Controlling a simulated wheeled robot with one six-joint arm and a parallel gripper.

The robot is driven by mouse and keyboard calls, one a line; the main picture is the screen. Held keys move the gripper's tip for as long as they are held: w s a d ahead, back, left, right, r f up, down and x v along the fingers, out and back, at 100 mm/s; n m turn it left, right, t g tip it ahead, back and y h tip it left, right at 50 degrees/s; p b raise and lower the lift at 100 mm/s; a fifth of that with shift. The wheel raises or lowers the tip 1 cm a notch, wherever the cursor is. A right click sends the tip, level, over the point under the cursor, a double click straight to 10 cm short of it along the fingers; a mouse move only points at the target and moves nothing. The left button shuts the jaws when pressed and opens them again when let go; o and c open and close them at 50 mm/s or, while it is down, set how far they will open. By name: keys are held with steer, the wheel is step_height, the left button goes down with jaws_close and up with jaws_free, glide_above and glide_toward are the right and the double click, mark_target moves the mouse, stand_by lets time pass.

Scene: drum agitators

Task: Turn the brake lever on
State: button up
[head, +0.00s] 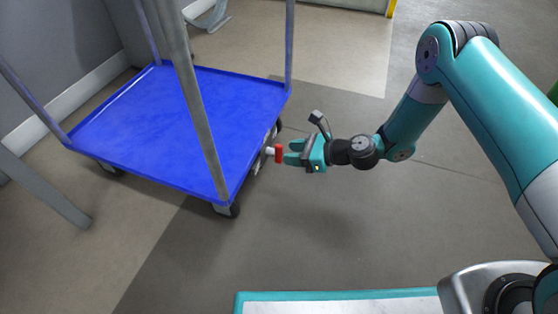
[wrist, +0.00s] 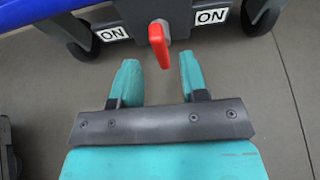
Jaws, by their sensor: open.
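The brake lever (head: 278,153) has a red handle and sits on the near right side of the blue cart (head: 200,110). My gripper (head: 290,151) is open and empty, with teal fingers. In the wrist view my gripper's two fingertips (wrist: 158,68) stand on either side of the lever's lower end. I see no clear contact between the fingers and the lever.
The cart stands on dark wheels (head: 228,210) with grey-blue upright posts (head: 195,100). A grey wall (head: 55,45) is behind it at the left. The grey floor (head: 330,225) around my gripper and in front of the cart is clear.

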mark_target(279, 162)
steer(key=b+x, duration=0.2)
steer(key=x, duration=0.2)
steer(key=shift+f, duration=0.1)
steer(key=shift+w+a, duration=0.1)
steer(key=shift+a, duration=0.25)
jaws_close()
